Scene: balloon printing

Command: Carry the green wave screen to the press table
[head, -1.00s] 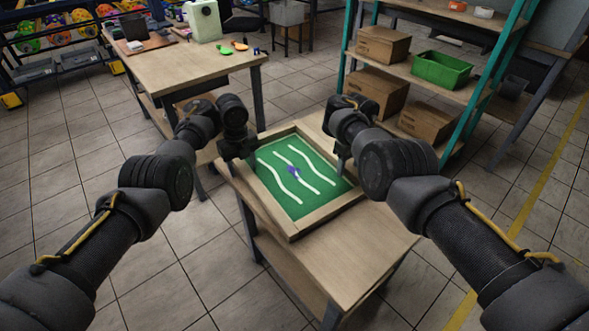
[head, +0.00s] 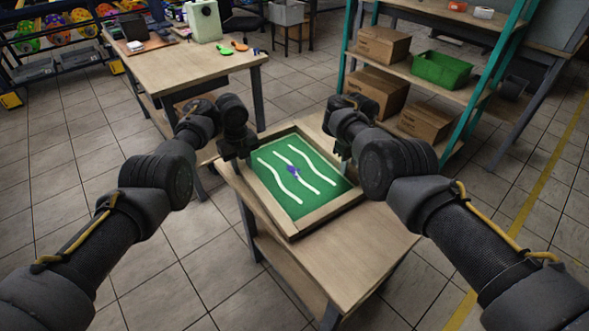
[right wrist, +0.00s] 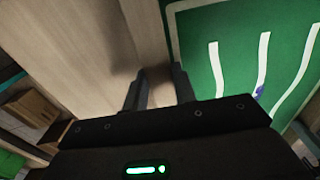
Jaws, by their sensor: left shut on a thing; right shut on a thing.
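The green wave screen (head: 309,196) is a wooden frame around a green sheet with white wavy lines and a small purple mark. It is at a small wooden table (head: 345,262); whether it rests on it or hovers just above, I cannot tell. My left gripper (head: 238,158) is shut on the frame's left side. My right gripper (head: 343,158) is shut on the right side, its fingertips partly hidden in the head view. In the right wrist view, the right fingers (right wrist: 160,88) straddle the frame's edge beside the green sheet (right wrist: 225,50).
A larger wooden table (head: 180,68) stands at the back left with a pale green machine (head: 203,20) and small coloured pieces. A teal shelf (head: 480,90) at the back right holds cardboard boxes (head: 384,45) and a green bin (head: 441,69). Tiled floor is open on the left.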

